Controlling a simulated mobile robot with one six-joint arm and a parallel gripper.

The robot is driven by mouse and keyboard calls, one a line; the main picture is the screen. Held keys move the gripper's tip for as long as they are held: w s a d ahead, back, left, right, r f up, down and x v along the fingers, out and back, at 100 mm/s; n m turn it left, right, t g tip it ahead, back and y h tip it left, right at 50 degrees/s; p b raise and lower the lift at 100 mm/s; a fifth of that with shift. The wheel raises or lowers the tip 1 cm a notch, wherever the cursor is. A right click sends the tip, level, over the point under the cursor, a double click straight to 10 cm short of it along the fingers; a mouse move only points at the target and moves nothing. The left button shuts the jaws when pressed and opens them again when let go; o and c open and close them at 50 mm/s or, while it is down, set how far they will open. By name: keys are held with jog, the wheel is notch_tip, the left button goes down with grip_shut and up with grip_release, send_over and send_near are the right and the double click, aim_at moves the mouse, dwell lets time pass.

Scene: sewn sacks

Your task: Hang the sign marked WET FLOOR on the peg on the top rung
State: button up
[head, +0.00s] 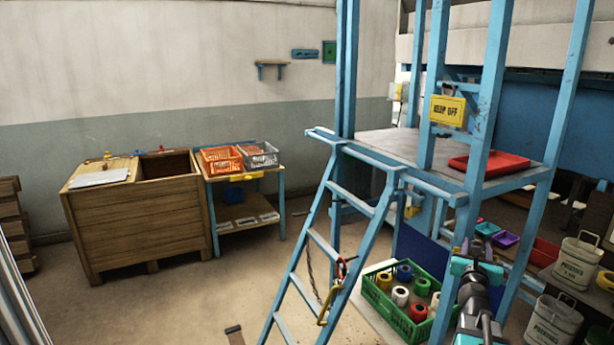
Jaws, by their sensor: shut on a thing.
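My gripper (474,262) is at the lower right, in front of the shelving and right of the blue ladder (375,232). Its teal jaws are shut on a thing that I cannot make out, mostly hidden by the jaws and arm. I see no sign on which WET FLOOR can be read. A yellow KEEP OFF sign (447,110) hangs on a blue post above the platform. The ladder's top rung (351,200) is left of and above my gripper. I cannot make out a peg on it.
A green crate (376,299) of coloured spools stands behind the ladder. A red tray (489,162) lies on the platform (385,143). A chain, a red clip and a yellow hook (327,306) hang at the ladder. Pale canisters (577,262) stand right. The floor left of the ladder is mostly clear.

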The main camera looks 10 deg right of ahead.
jog(key=w+a+f+n+t+y+b, duration=0.1)
jog(key=w+a+f+n+y, duration=0.2)
jog(key=a, duration=0.5)
jog(key=a+f+n+t+y+b, duration=0.1)
jog(key=a+f+n+y+b, duration=0.15)
jog(key=a+y, duration=0.4)
jog(key=w+a+f+n+t+y+b, duration=0.15)
jog(key=a+n+y, duration=0.25)
jog(key=a, duration=0.4)
jog(key=s+a+f+n+g+y+b, duration=0.1)
jog(key=s+a+f+n+g+y, duration=0.1)
jog(key=a, duration=0.7)
jog(key=s+a+f+n+g+y+b, duration=0.2)
jog(key=s+a+n+g+y, duration=0.3)
jog(key=a+y, duration=0.4)
jog(key=s+a+n, duration=0.1)
jog(key=s, duration=0.1)
jog(key=shift+s+a+f, duration=0.3)
jog(key=shift+s+f, duration=0.05)
jog(key=shift+g, duration=0.25)
notch_tip(320, 180, down, 8)
jog(key=shift+a+y, duration=0.1)
jog(key=shift+y, duration=0.15)
